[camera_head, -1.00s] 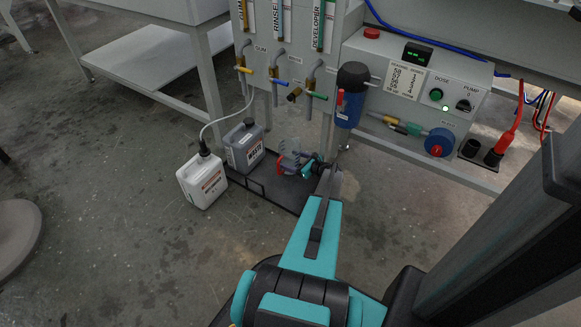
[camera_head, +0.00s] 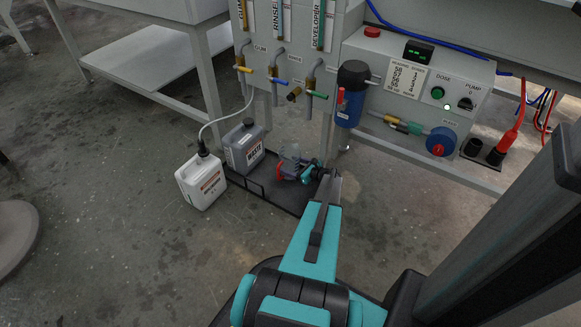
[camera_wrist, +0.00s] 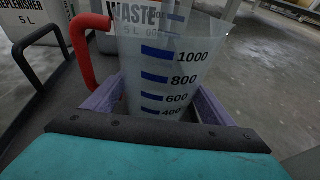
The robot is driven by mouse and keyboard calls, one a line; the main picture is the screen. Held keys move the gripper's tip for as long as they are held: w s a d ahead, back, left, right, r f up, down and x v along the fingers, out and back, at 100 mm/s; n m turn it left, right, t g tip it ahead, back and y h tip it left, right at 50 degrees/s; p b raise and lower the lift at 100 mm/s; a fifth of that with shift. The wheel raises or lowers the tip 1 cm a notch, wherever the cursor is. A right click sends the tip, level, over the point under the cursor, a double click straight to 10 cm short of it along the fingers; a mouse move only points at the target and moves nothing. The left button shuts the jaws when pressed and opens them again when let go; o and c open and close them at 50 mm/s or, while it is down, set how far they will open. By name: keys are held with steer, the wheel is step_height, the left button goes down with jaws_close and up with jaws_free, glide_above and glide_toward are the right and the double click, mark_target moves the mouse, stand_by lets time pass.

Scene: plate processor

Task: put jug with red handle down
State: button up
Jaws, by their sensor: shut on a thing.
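The clear jug with the red handle (camera_wrist: 172,65) stands upright between the purple fingers of my gripper (camera_wrist: 160,105) in the wrist view. Its blue marks and numbers face the camera, and its red handle (camera_wrist: 82,50) is on the left. My gripper is shut on the jug. In the head view the jug (camera_head: 290,156) is small and partly hidden by my gripper (camera_head: 300,170), over the dark floor tray (camera_head: 262,186). I cannot tell whether its base touches the tray.
A grey WASTE canister (camera_head: 244,147) stands on the tray left of the jug. A white canister (camera_head: 201,182) with a hose stands left of it. The blue filter housing (camera_head: 351,95) and valves hang above. Open floor lies to the front left.

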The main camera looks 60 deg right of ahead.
steer(key=shift+f, duration=0.1)
steer(key=o, duration=1.1)
steer(key=shift+r, duration=0.2)
steer(key=shift+s+r, duration=0.1)
steer(key=shift+s, duration=0.2)
steer(key=p+v, duration=0.3)
steer(key=v, duration=0.8)
steer(key=shift+s, duration=0.2)
steer(key=shift+s, duration=0.15)
